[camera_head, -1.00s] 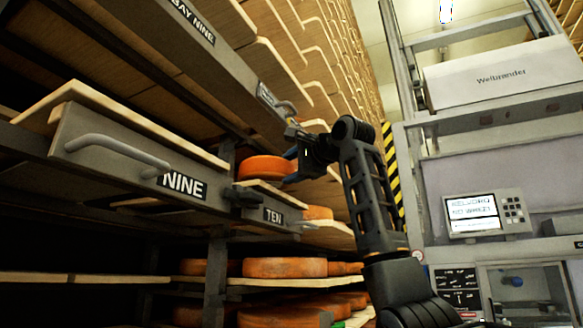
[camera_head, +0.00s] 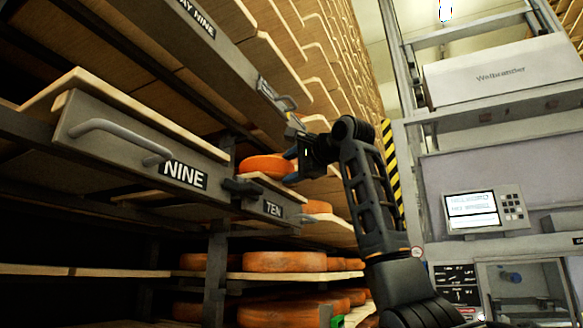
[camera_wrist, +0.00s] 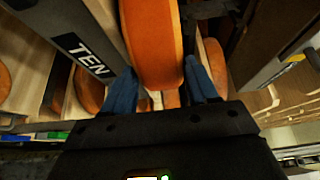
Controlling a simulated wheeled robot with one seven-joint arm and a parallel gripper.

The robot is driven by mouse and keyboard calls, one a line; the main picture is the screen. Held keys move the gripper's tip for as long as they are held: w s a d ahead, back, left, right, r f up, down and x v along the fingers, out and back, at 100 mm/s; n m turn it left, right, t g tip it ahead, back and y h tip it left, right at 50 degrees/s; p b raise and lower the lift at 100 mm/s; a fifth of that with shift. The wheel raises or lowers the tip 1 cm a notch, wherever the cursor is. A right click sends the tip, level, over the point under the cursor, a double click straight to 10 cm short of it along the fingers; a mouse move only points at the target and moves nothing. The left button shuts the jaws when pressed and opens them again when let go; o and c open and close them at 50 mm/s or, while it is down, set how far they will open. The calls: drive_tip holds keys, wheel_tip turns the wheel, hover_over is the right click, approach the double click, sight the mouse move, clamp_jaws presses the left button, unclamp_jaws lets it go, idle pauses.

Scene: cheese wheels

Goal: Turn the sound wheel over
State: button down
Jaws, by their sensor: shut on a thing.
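An orange cheese wheel (camera_head: 266,167) is at the shelf bay marked TEN (camera_head: 273,208). In the wrist view the wheel (camera_wrist: 153,40) stands between the two blue fingers of my gripper (camera_wrist: 158,95), which is shut on it. It appears edge-on there, with its rim toward the camera. In the head view my gripper (camera_head: 296,165) is at the wheel's right side, and the fingertips are partly hidden by the dark wrist. The wheel's underside is hidden.
A drawer-like shelf front marked NINE (camera_head: 185,174) with a grey handle juts out at the left. More orange wheels (camera_head: 285,262) lie on boards below. A grey cabinet with a small display (camera_head: 472,209) stands at the right. Wooden shelf boards rise behind my arm.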

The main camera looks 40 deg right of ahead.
drive_tip(key=shift+s+r, duration=0.1)
drive_tip(key=shift+c, duration=2.4)
unclamp_jaws()
drive_tip(key=shift+o, duration=1.3)
drive_tip(key=shift+f, duration=0.3)
drive_tip(key=s+a+b, duration=0.1)
drive_tip(key=s+b, duration=0.1)
drive_tip(key=s, duration=0.5)
drive_tip(key=shift+s+r, duration=0.2)
drive_tip(key=shift+s, duration=0.15)
